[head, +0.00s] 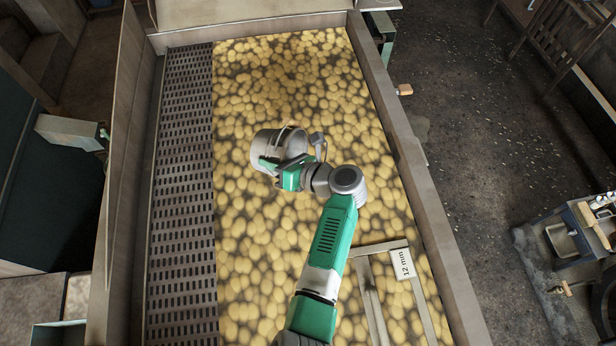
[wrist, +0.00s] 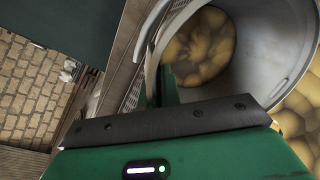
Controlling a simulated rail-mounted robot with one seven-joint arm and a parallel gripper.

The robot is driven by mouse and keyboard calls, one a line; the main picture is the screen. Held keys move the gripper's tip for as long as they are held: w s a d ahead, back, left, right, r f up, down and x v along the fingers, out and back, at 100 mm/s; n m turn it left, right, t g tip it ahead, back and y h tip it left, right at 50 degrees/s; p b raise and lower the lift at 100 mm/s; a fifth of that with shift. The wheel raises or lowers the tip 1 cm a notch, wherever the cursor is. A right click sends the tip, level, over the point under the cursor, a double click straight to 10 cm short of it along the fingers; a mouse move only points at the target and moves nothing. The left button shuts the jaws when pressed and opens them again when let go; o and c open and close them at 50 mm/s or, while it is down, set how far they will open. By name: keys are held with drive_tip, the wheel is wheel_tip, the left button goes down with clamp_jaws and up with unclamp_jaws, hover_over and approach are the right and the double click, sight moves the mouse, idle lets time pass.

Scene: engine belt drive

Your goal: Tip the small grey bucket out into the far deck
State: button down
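The small grey bucket (head: 266,147) is above the middle of the potato-covered deck (head: 290,62) in the head view. My gripper (head: 285,163) is at the bucket's near right side and appears shut on its wall. In the wrist view the bucket (wrist: 292,60) opens toward the camera, with yellow potatoes showing inside its rim. A green finger (wrist: 166,88) of my gripper lies against the rim; the other finger's contact is hidden. I cannot tell the bucket's exact tilt or its height above the potatoes.
A slotted metal grate (head: 182,190) runs along the left of the deck. Raised walls enclose it, with the right wall (head: 412,165) running its length. A frame with a "12 mm" label (head: 402,263) lies at the near right. A dark floor (head: 490,170) lies outside to the right.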

drive_tip(key=shift+s+d+r+t+y, duration=0.2)
drive_tip(key=shift+d+r+t+y, duration=0.1)
drive_tip(key=shift+d+y, duration=0.2)
drive_tip(key=shift+s+d+r+t+y, duration=0.15)
drive_tip(key=shift+d+r+t+y, duration=0.15)
drive_tip(key=shift+d+y, duration=0.15)
idle(0.9)
drive_tip(key=shift+s+d+r+t+y+b, duration=0.1)
drive_tip(key=shift+s+d+t+y+b, duration=0.1)
drive_tip(key=shift+d+y+b, duration=0.15)
drive_tip(key=shift+s+d+r+t+y+b, duration=0.1)
drive_tip(key=shift+d+t+y+b, duration=0.1)
drive_tip(key=shift+d+y, duration=0.15)
idle(0.6)
